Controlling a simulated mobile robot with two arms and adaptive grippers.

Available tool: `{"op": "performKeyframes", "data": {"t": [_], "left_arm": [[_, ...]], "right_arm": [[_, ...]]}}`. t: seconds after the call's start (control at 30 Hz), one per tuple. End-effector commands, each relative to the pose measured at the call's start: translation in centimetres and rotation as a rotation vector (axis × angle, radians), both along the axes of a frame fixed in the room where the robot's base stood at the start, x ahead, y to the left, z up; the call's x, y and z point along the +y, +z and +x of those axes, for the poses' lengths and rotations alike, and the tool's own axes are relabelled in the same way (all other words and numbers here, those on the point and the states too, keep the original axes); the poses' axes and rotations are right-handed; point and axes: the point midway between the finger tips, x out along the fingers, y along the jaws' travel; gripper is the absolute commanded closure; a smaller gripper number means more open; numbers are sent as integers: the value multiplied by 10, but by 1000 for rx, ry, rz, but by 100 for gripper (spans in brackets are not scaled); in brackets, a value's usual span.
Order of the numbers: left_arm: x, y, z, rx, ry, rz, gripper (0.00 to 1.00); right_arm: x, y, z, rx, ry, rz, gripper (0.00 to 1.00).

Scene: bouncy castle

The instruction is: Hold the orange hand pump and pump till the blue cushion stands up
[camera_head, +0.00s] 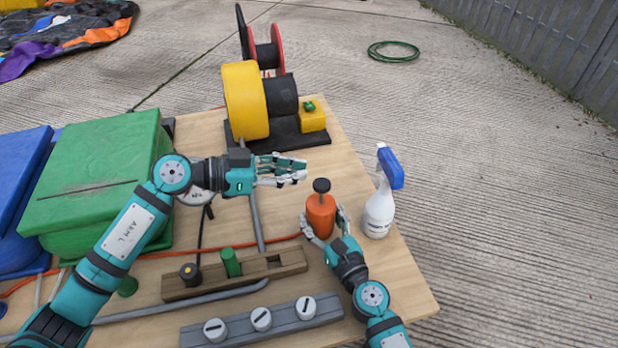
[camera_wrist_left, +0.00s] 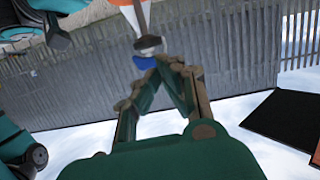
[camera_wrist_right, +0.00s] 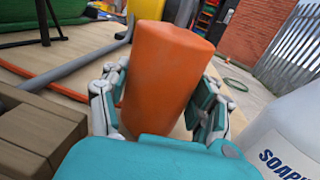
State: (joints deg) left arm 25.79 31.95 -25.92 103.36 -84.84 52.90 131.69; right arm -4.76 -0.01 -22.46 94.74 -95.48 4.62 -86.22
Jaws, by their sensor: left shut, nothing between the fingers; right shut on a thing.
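The orange hand pump (camera_head: 320,212) stands upright on the wooden table, its black knob (camera_head: 321,185) raised on a short rod. My right gripper (camera_head: 325,222) is shut around the pump body; the pump also fills the middle of the right wrist view (camera_wrist_right: 165,80). My left gripper (camera_head: 300,177) is shut and empty, left of the knob and apart from it. In the left wrist view its fingertips (camera_wrist_left: 178,70) meet, with the dark knob (camera_wrist_left: 148,42) beyond them. Flat blue fabric (camera_head: 45,22) lies on the ground at the far left; I cannot tell whether it is the cushion.
A white spray bottle (camera_head: 379,210) with a blue head stands close right of the pump. A yellow-drum blower (camera_head: 246,100) stands behind. Wooden block (camera_head: 215,283) and grey bar (camera_head: 240,328) lie in front. Green bin (camera_head: 95,185) fills the left.

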Motion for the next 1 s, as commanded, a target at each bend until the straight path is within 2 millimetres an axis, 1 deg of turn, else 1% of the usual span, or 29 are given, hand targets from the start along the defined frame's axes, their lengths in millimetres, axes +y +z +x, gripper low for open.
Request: {"op": "performKeyframes", "data": {"t": [0.03,0.13,0.2,0.33,0.5,1.0], "left_arm": [[13,3,-4,-3,2,3,100],[32,8,-10,-2,2,1,100],[42,11,-14,-3,0,0,100],[57,15,-18,-3,1,-2,100],[64,18,-20,-5,-2,-4,100],[63,18,-20,-5,-2,-5,100]], "right_arm": [[0,0,0,1,0,0,91],[0,0,0,1,0,0,91],[0,0,0,1,1,0,91],[0,0,0,1,1,0,91],[0,0,0,1,1,0,91],[0,0,0,1,1,0,91]]}}
